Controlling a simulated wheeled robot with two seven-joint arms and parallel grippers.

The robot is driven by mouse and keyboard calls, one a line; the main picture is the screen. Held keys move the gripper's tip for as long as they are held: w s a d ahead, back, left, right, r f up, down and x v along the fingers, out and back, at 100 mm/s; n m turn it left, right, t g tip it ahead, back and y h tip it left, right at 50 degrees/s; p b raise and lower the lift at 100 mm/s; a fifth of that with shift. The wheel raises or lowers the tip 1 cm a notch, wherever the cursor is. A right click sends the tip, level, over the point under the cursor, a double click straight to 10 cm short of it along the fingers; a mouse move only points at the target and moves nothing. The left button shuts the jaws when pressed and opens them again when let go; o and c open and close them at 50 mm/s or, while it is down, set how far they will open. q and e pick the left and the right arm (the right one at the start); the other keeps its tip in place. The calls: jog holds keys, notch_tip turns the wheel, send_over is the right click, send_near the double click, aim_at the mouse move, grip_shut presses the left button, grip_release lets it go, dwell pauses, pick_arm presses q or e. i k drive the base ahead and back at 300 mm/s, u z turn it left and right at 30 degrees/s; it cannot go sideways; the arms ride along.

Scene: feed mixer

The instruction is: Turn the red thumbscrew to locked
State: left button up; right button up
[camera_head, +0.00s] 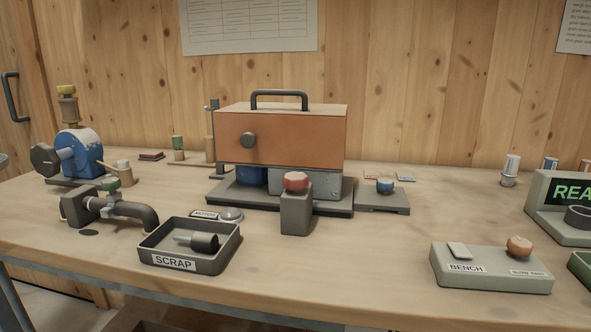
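The red thumbscrew (296,181) is a faceted red knob on top of a grey upright block (296,212). It stands in front of the orange-brown machine housing (290,140) near the middle of the bench. I cannot read any locked or unlocked mark on it, so its turn position is unclear. Neither of my grippers shows in the head view.
A BENCH control box (490,275) with an orange knob is at the front right. The bench between them is clear.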

aim_at(294, 182)
jog(key=z, duration=1.65)
jog(key=k, duration=0.65)
jog(key=u, duration=1.25)
